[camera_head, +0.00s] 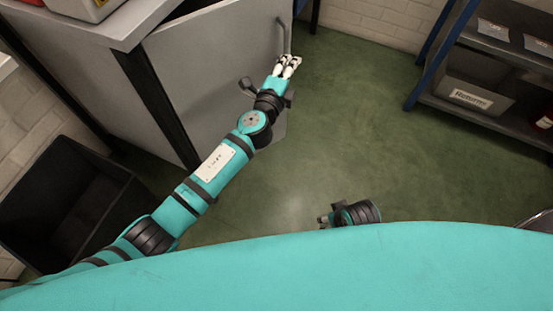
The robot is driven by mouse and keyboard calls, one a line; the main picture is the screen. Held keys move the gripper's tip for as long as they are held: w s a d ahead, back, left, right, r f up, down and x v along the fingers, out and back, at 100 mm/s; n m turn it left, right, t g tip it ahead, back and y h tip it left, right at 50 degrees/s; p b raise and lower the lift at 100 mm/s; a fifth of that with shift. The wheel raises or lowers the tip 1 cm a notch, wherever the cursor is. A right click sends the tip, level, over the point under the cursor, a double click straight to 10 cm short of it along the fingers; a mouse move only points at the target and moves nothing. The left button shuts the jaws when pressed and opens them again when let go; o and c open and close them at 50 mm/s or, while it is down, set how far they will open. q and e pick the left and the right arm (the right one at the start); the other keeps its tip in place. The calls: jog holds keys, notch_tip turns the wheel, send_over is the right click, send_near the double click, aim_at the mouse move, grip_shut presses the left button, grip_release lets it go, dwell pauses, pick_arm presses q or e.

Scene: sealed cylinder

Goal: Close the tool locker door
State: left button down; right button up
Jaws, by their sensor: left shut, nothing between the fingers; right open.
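The grey tool locker door (205,62) stands swung out from the locker (60,45), with a dark gap between the door and the locker's frame. A grey bar handle (286,38) is near the door's far edge. My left arm reaches across the front of the door. My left gripper (288,62) is shut and empty, at the lower end of the handle; I cannot tell if it touches. My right gripper (323,220) is open and low, just beyond my teal body, far from the door. Part of the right gripper is hidden.
A black open bin (70,195) stands at the left below the locker. A dark shelf rack with blue posts (430,60) at the upper right holds a labelled "Returns" box (470,97). The green floor (330,140) between is clear.

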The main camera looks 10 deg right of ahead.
aim_at(274, 49)
pick_arm(q)
jog(key=w+a+b, duration=0.1)
jog(key=w, duration=0.1)
jog(key=w+n+t+y+b, duration=0.1)
jog(key=w, duration=0.2)
jog(key=w+a+y+b, duration=0.1)
jog(key=w, duration=0.1)
jog(key=shift+w+a+f+n, duration=0.15)
jog(key=shift+w+a+n, duration=0.15)
jog(key=shift+w+n, duration=0.1)
pick_arm(e)
jog(key=w+v, duration=0.1)
jog(key=v, duration=1.1)
pick_arm(q)
jog(key=w+a+n+t+y+b, duration=0.1)
jog(key=w+a+y+b, duration=0.1)
jog(key=w+a+b, duration=0.2)
jog(key=shift+w+a+r+n+y+b, duration=0.2)
jog(key=shift+w+a+n+y+b, duration=0.25)
jog(key=shift+w, duration=1.3)
pick_arm(e)
jog(key=w+a+r+t+y, duration=0.1)
jog(key=w+a+r+t, duration=0.1)
jog(key=w+t, duration=0.2)
jog(key=w+a+r+t+y, duration=0.1)
jog(key=w+a+r+t, duration=0.1)
jog(key=w+t, duration=0.3)
jog(key=shift+w+r, duration=0.45)
jog(key=shift+w, duration=1.65)
